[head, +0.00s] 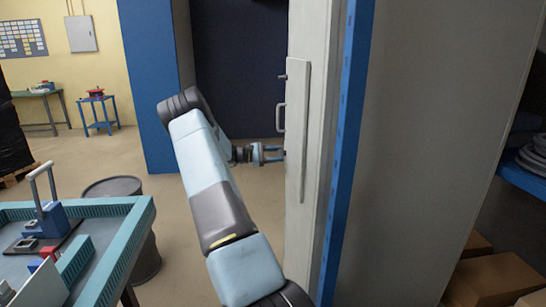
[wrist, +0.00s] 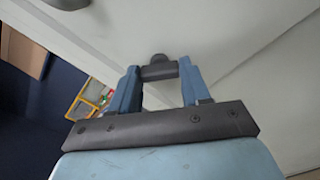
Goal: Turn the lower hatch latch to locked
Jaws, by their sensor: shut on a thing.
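The pale grey hatch (head: 304,210) stands upright in the head view, seen at a steep angle. A small upper latch (head: 283,77) and a grey pull handle (head: 281,117) stick out from its left face. My gripper (head: 272,153) is at the face below the handle. In the wrist view my gripper (wrist: 158,76) has its two blue fingers shut on the dark lower latch (wrist: 158,70), with a rounded dark knob just beyond them. The lower latch is mostly hidden by the fingers in the head view. I cannot tell its turned position.
A blue post (head: 346,150) and a large grey panel (head: 430,150) stand right of the hatch. A teal-edged workbench (head: 105,255) with fixtures is at lower left, beside a dark drum (head: 120,187). Open floor lies between the drum and the hatch.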

